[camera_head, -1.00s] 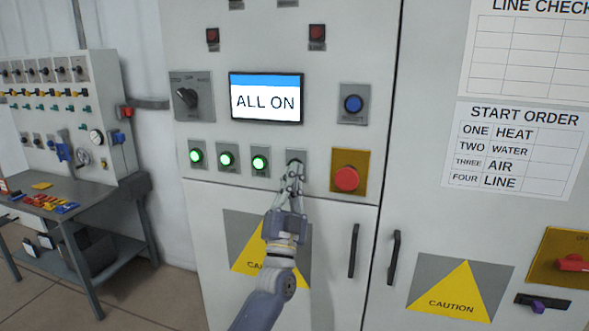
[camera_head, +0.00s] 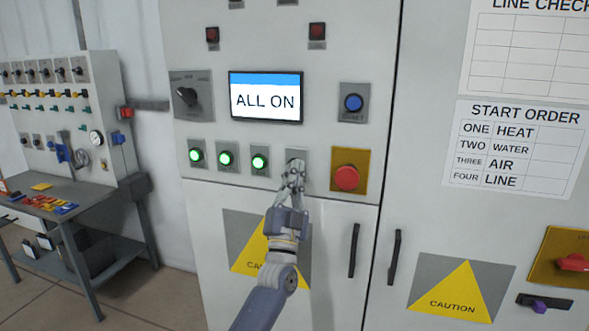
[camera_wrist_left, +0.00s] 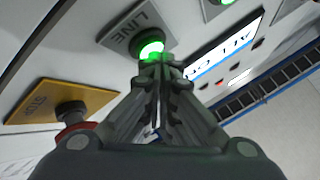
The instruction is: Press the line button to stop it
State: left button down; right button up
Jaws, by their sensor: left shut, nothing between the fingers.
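The line button shows in the left wrist view as a green lit button (camera_wrist_left: 150,50) on a grey plate (camera_wrist_left: 128,28) marked LINE. In the head view its plate (camera_head: 296,154) is the fourth in the row, and my gripper hides the button. My left gripper (camera_head: 293,170) is shut and empty, with its fingertips at the button. In the left wrist view the fingertips (camera_wrist_left: 160,62) overlap the button's lower edge; I cannot tell whether they touch it. The display (camera_head: 266,98) reads ALL ON. My right gripper is not in view.
Three green lit buttons (camera_head: 227,159) sit left of the line plate. A red stop button (camera_head: 346,178) on a yellow plate is close on the right. A blue button (camera_head: 353,103) is above. A workbench (camera_head: 75,195) stands at the left.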

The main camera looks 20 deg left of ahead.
pick_arm(q)
jog(key=shift+w, duration=0.2)
jog(key=shift+s, duration=0.15)
dwell(0.4)
jog(key=shift+s+p, duration=0.55)
jog(key=shift+s, duration=0.2)
jog(key=s+p, duration=0.3)
jog(key=s, duration=0.2)
jog(key=shift+a+p, duration=0.1)
jog(key=shift+p, duration=0.2)
